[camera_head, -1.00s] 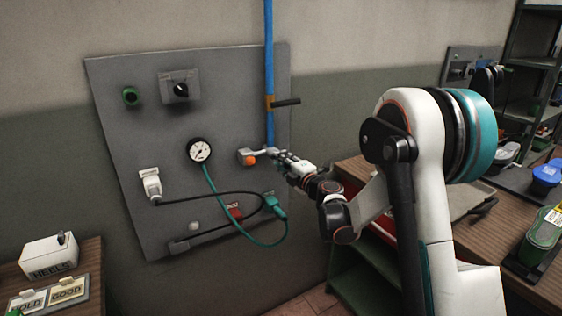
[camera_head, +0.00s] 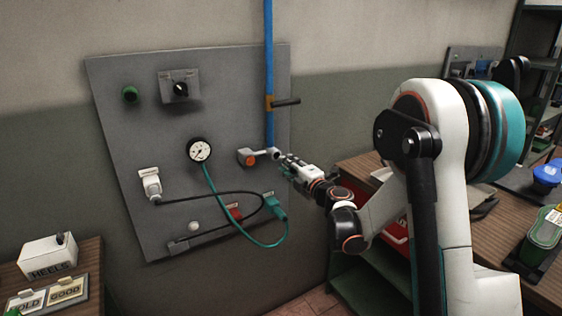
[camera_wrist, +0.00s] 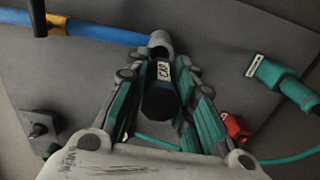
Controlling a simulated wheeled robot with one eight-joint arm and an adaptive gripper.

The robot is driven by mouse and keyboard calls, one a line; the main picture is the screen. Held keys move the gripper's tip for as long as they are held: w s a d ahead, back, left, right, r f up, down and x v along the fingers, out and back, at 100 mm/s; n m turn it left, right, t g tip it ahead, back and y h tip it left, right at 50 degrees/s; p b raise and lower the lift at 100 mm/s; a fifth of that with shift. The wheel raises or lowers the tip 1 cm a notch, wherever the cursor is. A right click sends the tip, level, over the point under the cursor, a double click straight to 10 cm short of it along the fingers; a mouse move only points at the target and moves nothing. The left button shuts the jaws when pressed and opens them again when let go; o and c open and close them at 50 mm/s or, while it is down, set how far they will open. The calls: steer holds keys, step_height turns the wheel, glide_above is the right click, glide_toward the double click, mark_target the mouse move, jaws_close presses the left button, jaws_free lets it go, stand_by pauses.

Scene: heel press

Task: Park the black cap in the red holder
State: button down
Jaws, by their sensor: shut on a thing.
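The black cap (camera_wrist: 160,103), with a pale CAP label, is between the fingers of my gripper (camera_wrist: 165,72) in the wrist view, and the gripper is shut on it. The grey pipe fitting (camera_wrist: 160,42) is just beyond the cap; I cannot tell from this view if they touch. In the head view my gripper (camera_head: 288,162) is just right of the fitting (camera_head: 274,153), with the cap too small to make out. The red holder (camera_head: 235,212) is low on the grey panel, left of and below my gripper. It also shows right of my fingers in the wrist view (camera_wrist: 238,128).
The blue pipe (camera_head: 269,60) has a black lever (camera_head: 286,102) above my gripper. A teal plug (camera_head: 274,207) and its hose hang beside the red holder, and a black cable crosses near it. A gauge (camera_head: 200,151) is farther left. A bench stands at right.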

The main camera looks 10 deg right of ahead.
steer(key=shift+s+d, duration=0.2)
steer(key=shift+s, duration=0.4)
steer(key=shift+s+f, duration=0.1)
steer(key=shift+s, duration=0.15)
